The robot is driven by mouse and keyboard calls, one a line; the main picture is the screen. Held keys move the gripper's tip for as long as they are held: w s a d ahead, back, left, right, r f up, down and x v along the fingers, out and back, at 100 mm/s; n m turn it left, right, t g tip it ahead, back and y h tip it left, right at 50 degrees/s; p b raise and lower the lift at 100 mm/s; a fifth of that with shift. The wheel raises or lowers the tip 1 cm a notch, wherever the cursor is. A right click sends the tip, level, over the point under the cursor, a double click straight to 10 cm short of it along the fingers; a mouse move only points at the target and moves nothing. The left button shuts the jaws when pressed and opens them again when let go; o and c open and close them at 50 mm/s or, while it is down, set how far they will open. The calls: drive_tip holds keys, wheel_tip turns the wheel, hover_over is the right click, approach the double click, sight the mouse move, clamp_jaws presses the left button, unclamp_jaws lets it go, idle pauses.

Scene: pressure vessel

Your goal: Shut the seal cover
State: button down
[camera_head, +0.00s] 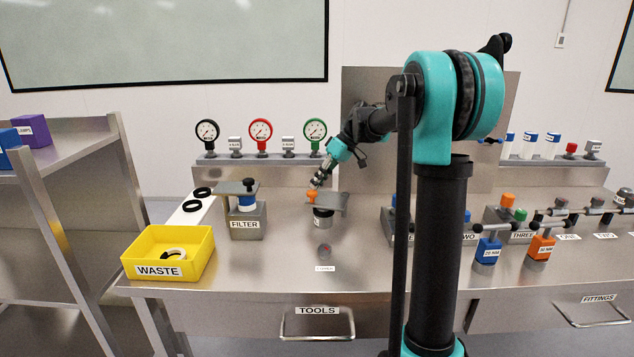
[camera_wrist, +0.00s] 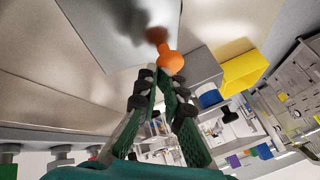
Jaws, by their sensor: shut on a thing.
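The seal cover (camera_head: 334,202) looks like a flat grey plate with an orange knob (camera_head: 311,196) at its left side. My gripper (camera_head: 315,187) comes down from the upper right and is shut on the orange knob. In the wrist view the knob (camera_wrist: 171,63) is at the tips of my gripper (camera_wrist: 163,82), against a grey plate (camera_wrist: 105,30). I cannot tell whether the plate lies fully flat on the body below.
A FILTER stand (camera_head: 246,222) and a yellow WASTE bin (camera_head: 150,245) are to the left. Gauges (camera_head: 261,132) line the ledge behind. Blocks and valves (camera_head: 540,246) stand to the right beyond my arm. The front of the bench is mostly clear.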

drive_tip(key=shift+s+d, duration=0.1)
drive_tip(key=shift+s, duration=0.45)
idle(2.3)
drive_tip(key=shift+w, duration=0.1)
drive_tip(key=shift+w, duration=0.3)
drive_tip(key=w, duration=0.1)
drive_tip(key=w+d+r, duration=0.1)
drive_tip(key=w, duration=0.2)
drive_tip(key=shift+w+d+r, duration=0.1)
drive_tip(key=shift+d+r, duration=0.05)
drive_tip(key=shift+r, duration=0.15)
drive_tip(key=w+d+r, duration=0.3)
drive_tip(key=r, duration=0.4)
drive_tip(key=s+a+r+m+t+h, duration=0.1)
drive_tip(key=s+a+m+t+h, duration=0.35)
drive_tip(key=s+a, duration=0.2)
drive_tip(key=shift+m+h, duration=0.25)
drive_tip(key=shift+h, duration=0.2)
drive_tip(key=shift+s+a+f, duration=0.1)
drive_tip(key=shift+a+f, duration=0.05)
drive_tip(key=shift+f, duration=2.25)
drive_tip(key=shift+a+f, duration=0.15)
drive_tip(key=shift+f, duration=2.2)
